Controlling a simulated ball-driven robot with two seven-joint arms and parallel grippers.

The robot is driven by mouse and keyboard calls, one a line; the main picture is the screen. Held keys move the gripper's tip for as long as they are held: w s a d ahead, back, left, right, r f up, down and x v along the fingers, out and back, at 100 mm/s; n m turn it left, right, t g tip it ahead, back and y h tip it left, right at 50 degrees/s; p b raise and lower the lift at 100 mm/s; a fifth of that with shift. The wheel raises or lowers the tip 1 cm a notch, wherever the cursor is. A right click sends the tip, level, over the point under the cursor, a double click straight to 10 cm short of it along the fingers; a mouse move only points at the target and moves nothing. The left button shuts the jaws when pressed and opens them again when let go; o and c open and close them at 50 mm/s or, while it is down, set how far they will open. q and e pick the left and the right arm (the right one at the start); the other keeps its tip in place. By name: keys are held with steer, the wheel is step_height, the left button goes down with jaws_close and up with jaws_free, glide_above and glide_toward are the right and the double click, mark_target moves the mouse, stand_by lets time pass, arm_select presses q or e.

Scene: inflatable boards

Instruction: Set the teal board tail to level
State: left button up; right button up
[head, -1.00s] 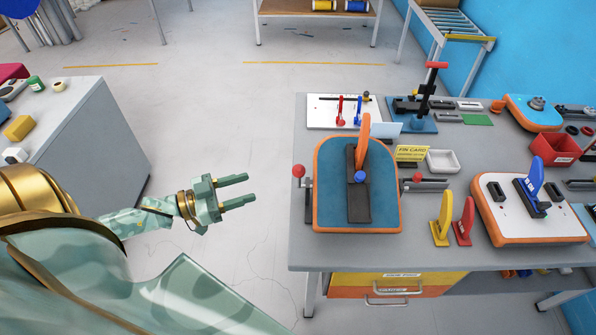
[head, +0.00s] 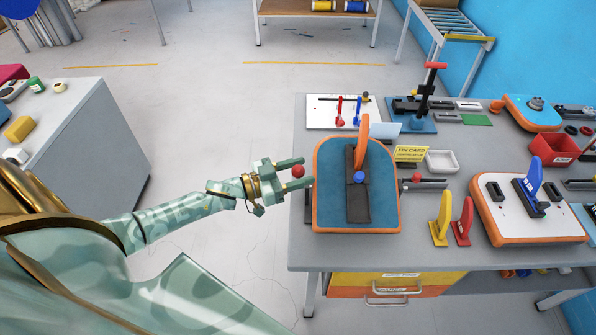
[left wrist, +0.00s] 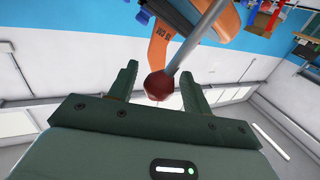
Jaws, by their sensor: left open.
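The teal board tail (head: 332,208) with an orange rim lies on the grey workbench near its left end. An orange fin (head: 361,140) stands in its dark centre strip, with a blue knob (head: 360,177) below it. A red ball knob (head: 298,171) is at the board's left side; in the left wrist view the red knob (left wrist: 159,86) tops a metal rod. My left gripper (head: 298,172) is open, with its fingers on either side of the red knob. I cannot tell whether they touch it. My right gripper is not in view.
A second red knob (head: 417,178) is on the board's right side. Yellow (head: 441,219) and red (head: 464,222) fins stand to the right, beside a white board (head: 500,222) with a blue fin. A white tray (head: 442,161) lies behind. Open floor is left of the bench.

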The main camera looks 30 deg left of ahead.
arm_select(q)
jaws_close()
steer(key=w+a+r+n+p, duration=0.1)
steer(key=p, duration=0.2)
steer(key=shift+w+r+g, duration=0.3)
steer(key=shift+w+r, duration=0.05)
steer(key=w, duration=0.1)
steer(key=a+n, duration=0.1)
steer(key=w, duration=0.1)
steer(key=shift+w+a+f+n+g, duration=0.25)
steer(key=shift+w+a+n+g, duration=0.05)
steer(key=shift+w+a, duration=0.05)
steer(key=shift+c, duration=1.1)
jaws_free()
steer(key=shift+o, duration=1.1)
steer(key=shift+w, duration=0.1)
